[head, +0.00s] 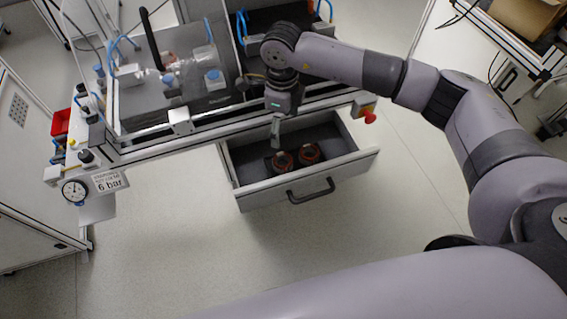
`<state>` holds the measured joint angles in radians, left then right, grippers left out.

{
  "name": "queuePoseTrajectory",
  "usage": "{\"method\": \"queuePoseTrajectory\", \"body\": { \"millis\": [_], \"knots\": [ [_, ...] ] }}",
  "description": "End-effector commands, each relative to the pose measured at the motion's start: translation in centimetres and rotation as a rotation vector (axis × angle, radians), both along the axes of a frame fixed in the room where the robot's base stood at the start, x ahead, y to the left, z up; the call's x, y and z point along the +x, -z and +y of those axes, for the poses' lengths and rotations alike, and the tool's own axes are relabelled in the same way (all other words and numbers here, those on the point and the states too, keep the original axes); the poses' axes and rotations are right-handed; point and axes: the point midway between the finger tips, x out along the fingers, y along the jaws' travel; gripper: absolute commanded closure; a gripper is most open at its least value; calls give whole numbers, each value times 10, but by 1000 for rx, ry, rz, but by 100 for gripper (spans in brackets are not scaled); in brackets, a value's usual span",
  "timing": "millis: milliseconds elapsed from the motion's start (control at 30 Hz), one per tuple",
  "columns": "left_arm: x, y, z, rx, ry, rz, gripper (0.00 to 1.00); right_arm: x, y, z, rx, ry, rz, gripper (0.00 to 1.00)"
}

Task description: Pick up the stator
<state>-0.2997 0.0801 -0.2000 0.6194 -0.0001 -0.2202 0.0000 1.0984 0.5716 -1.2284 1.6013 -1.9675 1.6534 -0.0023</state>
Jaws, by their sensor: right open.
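Two round, reddish-brown stators lie side by side in the open drawer (250,192), one on the left (282,161) and one on the right (309,154). My right gripper (275,143) points down over the drawer's back left part, just above and left of the left stator. It is open, with nothing seen between its fingers. The gap between its fingertips is hard to make out at this size. My left gripper is out of the picture.
The test bench (150,140) with glass and blue-capped fittings stands behind the drawer. A red emergency button (370,117) sits at its right end, a pressure gauge (75,190) at its left. The drawer has a black handle (311,191). The floor in front is clear.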

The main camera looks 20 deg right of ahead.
Motion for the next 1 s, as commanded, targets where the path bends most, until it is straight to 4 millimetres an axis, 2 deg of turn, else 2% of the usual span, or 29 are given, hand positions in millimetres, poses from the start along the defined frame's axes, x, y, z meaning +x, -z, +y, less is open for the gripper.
{"method": "queuePoseTrajectory", "body": {
  "millis": [200,400,667,1000],
  "knots": [
    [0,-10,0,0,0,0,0,-3,48,1,2,-1,7,20],
    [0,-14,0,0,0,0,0,-2,86,2,5,-2,5,20],
    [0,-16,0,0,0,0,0,-2,106,2,5,-2,4,20],
    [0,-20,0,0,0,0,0,-2,154,2,6,-3,5,20]
  ]
}}
